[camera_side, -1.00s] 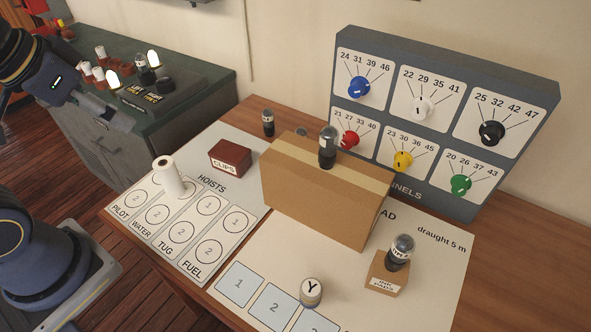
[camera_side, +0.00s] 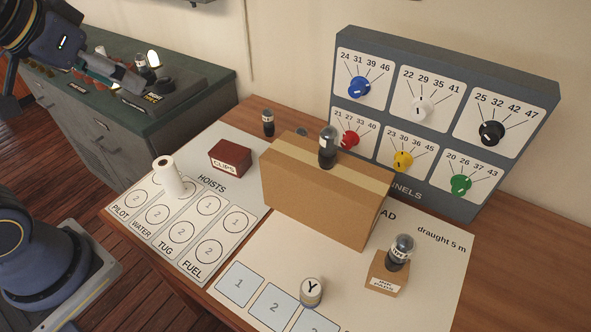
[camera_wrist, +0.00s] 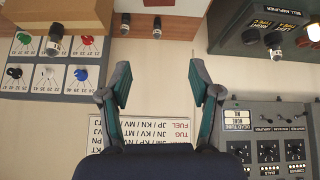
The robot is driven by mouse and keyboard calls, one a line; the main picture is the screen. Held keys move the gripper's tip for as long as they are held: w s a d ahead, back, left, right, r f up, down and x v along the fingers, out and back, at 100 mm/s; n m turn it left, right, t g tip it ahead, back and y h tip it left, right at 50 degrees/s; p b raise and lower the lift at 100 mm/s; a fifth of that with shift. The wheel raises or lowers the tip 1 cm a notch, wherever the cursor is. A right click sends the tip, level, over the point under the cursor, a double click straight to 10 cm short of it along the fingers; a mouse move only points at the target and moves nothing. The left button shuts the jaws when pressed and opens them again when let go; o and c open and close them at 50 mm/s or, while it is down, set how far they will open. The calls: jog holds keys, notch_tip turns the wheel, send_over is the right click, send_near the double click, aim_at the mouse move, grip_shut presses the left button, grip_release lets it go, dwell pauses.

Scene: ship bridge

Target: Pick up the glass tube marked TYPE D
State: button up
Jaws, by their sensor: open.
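Several dark-based glass tubes stand about. One tube (camera_side: 328,147) is at the cardboard box's top, one (camera_side: 268,122) stands at the back left of the desk, and one (camera_side: 400,250) is on a small cardboard block. Another tube (camera_side: 144,66) stands on the green cabinet. I cannot read TYPE D on any of them. My gripper (camera_side: 128,82) is over the cabinet, open and empty. In the wrist view my gripper (camera_wrist: 161,82) faces the wall, with tubes (camera_wrist: 157,27) and (camera_wrist: 274,42) beyond the fingers. That view is upside down.
A large cardboard box (camera_side: 315,205) stands mid-desk, before the dial panel (camera_side: 460,75). A red clips box (camera_side: 230,157), a white roll (camera_side: 169,177) and a round Y piece (camera_side: 311,291) are on the desk. The green cabinet (camera_side: 205,88) carries a lit lamp (camera_side: 154,58) and a black knob (camera_side: 165,84).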

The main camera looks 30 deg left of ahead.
jog(key=w+r+n, duration=0.1)
jog(key=w+r, duration=0.2)
jog(key=w, duration=0.5)
jog(key=g+y, duration=0.1)
jog(key=g, duration=0.2)
send_over(270, 120)
jog(key=s, duration=0.5)
notch_tip(270, 120, down, 19)
jog(key=x, duration=1)
jog(key=shift+w+a+r, duration=0.1)
jog(key=shift+w+a, duration=0.05)
jog(key=shift+w, duration=0.2)
jog(key=x, duration=0.6)
jog(key=shift+w+r, duration=0.15)
jog(key=shift+w, duration=0.05)
grip_shut()
